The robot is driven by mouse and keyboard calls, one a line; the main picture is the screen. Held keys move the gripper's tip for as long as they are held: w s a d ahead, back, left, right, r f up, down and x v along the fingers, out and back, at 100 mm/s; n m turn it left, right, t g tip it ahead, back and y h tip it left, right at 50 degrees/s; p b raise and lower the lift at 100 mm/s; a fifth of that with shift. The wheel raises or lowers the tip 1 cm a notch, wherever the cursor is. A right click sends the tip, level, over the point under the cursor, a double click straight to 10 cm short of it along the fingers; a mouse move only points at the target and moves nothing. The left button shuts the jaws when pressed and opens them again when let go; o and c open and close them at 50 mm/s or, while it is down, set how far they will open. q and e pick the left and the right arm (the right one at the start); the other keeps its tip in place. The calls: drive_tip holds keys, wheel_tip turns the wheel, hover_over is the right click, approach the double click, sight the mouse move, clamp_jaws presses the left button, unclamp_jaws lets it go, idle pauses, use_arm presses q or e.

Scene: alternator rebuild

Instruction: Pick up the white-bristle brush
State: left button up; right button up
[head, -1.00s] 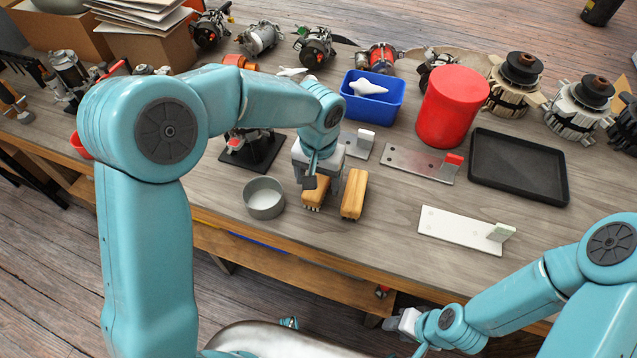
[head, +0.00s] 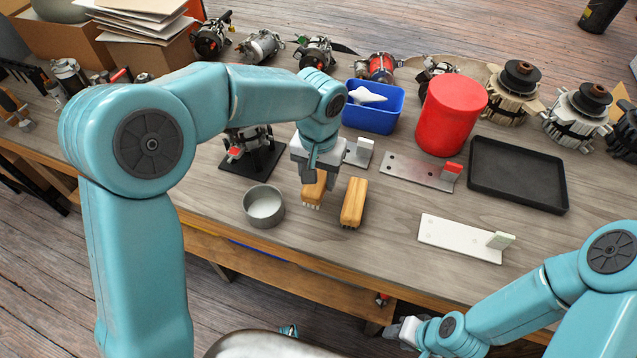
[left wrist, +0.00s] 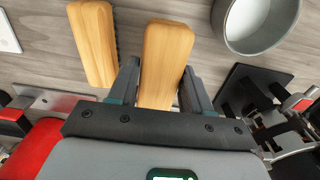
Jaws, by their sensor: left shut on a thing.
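My left gripper (head: 312,178) is shut on a wooden-handled brush (head: 314,192), the one nearer the round metal tin. In the left wrist view its two fingers (left wrist: 160,88) sit on either side of the light wood handle (left wrist: 166,50). Pale bristles show at its lower end in the head view; the gripper hides its far end. A second, similar brush (head: 354,202) lies just to the right and is not touched; it also shows in the left wrist view (left wrist: 93,42), with a dark bristle edge. My right gripper (head: 408,330) is low at the front edge, its jaws unclear.
The round metal tin (head: 264,207) stands left of the brushes. A white plate with an upright tab (head: 455,238) lies to the right. Behind are a blue bin (head: 372,118), a red cylinder (head: 452,115), a black tray (head: 518,197) and several alternators. Bench between brushes and white plate is clear.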

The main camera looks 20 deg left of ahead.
use_arm(q)
wheel_tip(320, 180, up, 16)
drive_tip(key=p, duration=0.1)
drive_tip(key=shift+p, duration=0.4)
